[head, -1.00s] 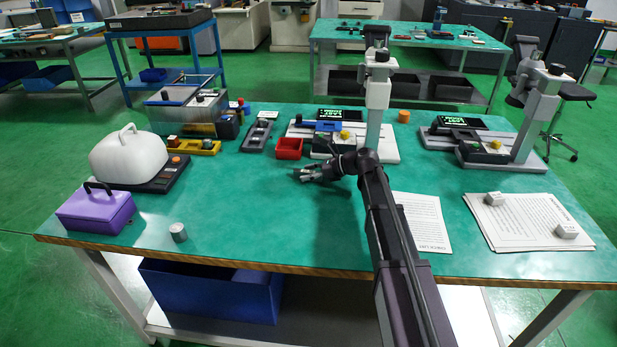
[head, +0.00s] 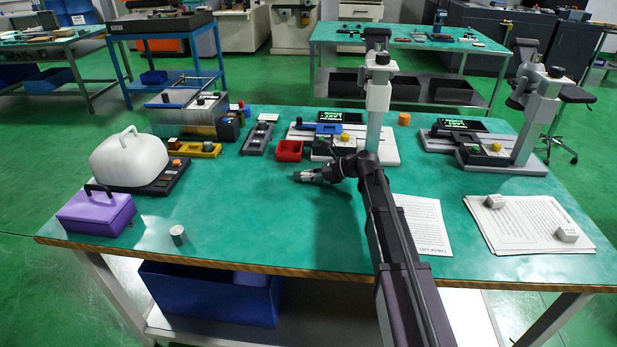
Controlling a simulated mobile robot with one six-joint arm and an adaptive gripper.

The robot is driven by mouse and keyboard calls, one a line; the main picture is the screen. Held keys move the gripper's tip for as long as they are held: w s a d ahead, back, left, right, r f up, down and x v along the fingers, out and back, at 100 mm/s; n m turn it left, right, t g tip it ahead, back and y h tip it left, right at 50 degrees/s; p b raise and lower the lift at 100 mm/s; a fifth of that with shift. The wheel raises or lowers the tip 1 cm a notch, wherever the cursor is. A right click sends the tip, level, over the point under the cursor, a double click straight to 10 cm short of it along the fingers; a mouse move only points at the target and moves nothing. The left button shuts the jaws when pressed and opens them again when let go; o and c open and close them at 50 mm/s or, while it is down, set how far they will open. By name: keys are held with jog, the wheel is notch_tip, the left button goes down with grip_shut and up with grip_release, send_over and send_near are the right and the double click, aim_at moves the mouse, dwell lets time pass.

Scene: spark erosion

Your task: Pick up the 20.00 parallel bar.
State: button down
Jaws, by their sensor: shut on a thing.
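My gripper (head: 300,177) is over the middle of the green workbench, in front of the small red bin (head: 290,150). It points left, and its fingers look closed together. Whatever is between the fingers is too small and dark to make out, so I cannot tell whether it is the 20.00 parallel bar. I cannot single out a 20.00 parallel bar elsewhere on the bench. A yellow tray (head: 195,149) and a grey tray (head: 258,138) with small parts stand behind and to the left of my gripper.
Measuring stands (head: 378,100) (head: 535,120) stand at the back middle and right. A white domed cover (head: 128,158), a purple box (head: 95,213) and a small metal cylinder (head: 178,235) are at left. Papers (head: 520,222) with grey blocks lie at right. The front middle is clear.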

jog(key=shift+r, duration=0.2)
notch_tip(320, 180, up, 10)
jog(key=p, duration=1)
jog(key=shift+f, duration=0.2)
jog(key=shift+r, duration=0.15)
dwell(0.3)
